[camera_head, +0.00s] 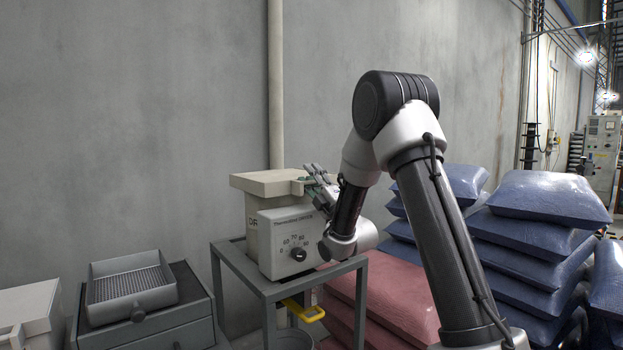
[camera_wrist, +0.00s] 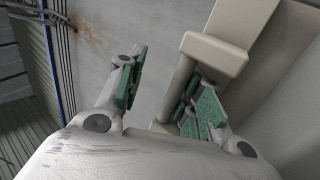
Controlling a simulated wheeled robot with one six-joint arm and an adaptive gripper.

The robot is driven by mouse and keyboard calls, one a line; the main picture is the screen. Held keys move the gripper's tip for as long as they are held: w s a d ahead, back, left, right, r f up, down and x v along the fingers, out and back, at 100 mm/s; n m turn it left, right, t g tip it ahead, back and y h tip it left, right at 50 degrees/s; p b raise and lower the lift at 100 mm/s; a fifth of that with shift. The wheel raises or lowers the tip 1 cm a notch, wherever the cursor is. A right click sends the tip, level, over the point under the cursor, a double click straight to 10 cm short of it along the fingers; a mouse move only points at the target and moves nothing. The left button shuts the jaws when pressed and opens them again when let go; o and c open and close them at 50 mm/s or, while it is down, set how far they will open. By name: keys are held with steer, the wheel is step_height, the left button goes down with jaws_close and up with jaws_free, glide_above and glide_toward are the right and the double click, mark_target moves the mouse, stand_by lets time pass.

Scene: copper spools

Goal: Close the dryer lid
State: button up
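The dryer (camera_head: 287,240) is a cream box with a dial and printed numbers on its front, standing on a grey metal frame. Its cream lid (camera_head: 262,183) lies about level across the top; I cannot tell whether it is fully seated. My gripper (camera_head: 317,182) is at the right end of the lid, with its green-padded fingers beside the lid's edge. In the wrist view, my gripper (camera_wrist: 163,78) has its fingers spread with a gap between them. A cream block and bar (camera_wrist: 214,53) show close behind the right finger; I cannot tell whether they touch it.
A grey tray with a mesh bottom (camera_head: 133,285) sits on a dark grey cabinet at the lower left, beside a white box (camera_head: 30,311). Blue sacks (camera_head: 535,240) and red sacks (camera_head: 390,295) are stacked at the right. A concrete wall and vertical pipe (camera_head: 275,90) stand behind the dryer.

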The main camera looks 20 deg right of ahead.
steer(key=shift+d, duration=0.1)
steer(key=v, duration=1.2)
steer(key=s+f+m+g+h, duration=0.1)
steer(key=s+m+g+h, duration=0.1)
steer(key=s+m+g, duration=0.4)
steer(key=s+d+f+m+g+h, duration=0.1)
steer(key=s+m+g, duration=0.5)
steer(key=s, duration=1.1)
steer(key=s+d+f+m+g+h, duration=0.1)
steer(key=s+f+m+g+h, duration=0.1)
steer(key=s+m+g+h, duration=0.2)
steer(key=s+m+g, duration=0.3)
steer(key=s+m, duration=0.2)
steer(key=s, duration=0.3)
steer(key=shift+s+d+f+m+h, duration=0.2)
steer(key=shift+s+f+m+h, duration=0.05)
steer(key=shift+f+m+h, duration=0.05)
